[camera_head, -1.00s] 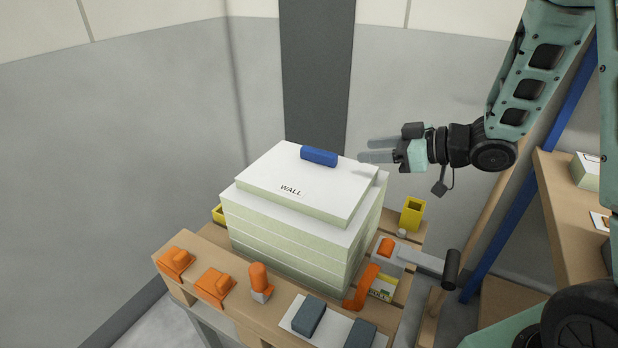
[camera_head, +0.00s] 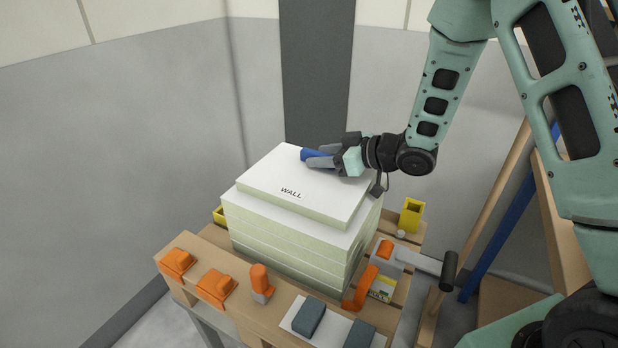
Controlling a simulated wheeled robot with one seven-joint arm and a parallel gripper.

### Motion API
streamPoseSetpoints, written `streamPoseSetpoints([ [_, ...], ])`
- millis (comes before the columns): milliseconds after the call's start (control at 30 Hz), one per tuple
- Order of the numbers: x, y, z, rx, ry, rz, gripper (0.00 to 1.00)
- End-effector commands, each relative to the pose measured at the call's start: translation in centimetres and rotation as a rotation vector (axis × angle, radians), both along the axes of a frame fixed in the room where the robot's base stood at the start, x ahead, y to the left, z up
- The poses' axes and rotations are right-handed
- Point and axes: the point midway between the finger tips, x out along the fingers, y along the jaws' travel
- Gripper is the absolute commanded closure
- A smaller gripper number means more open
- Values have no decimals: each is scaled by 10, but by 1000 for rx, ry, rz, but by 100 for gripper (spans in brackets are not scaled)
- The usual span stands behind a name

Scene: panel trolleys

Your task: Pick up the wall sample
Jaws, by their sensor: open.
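The wall sample (camera_head: 270,186) is a white-topped panel with pale green edges, marked WALL. It lies flat on top of a stack of similar panels (camera_head: 265,226). A blue handle block (camera_head: 307,154) sits on its top near the far edge. My gripper (camera_head: 312,158) is open at the blue handle, with its fingers reaching in from the right. The fingers hide much of the handle. I cannot tell whether they touch it.
The stack stands on a wooden trolley (camera_head: 205,243) with orange clamps (camera_head: 216,288), grey blocks (camera_head: 308,318) and a yellow holder (camera_head: 411,214). A dark column (camera_head: 317,70) rises behind. A black-gripped lever (camera_head: 448,270) juts out at the right.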

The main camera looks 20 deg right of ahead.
Motion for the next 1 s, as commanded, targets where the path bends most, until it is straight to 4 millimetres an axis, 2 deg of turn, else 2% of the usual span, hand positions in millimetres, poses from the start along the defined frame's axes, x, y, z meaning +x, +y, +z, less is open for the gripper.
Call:
streamPoseSetpoints([
  [133, 0, 0, 0, 0, 0, 0, 55],
  [167, 0, 0, 0, 0, 0, 0, 57],
  [300, 0, 0, 0, 0, 0, 0, 96],
  [333, 0, 0, 0, 0, 0, 0, 100],
  [667, 0, 0, 4, 1, -3, 0, 100],
  [767, 0, 0, 14, 1, -4, 1, 100],
  [1000, 1, -1, 60, 1, -9, 0, 100],
])
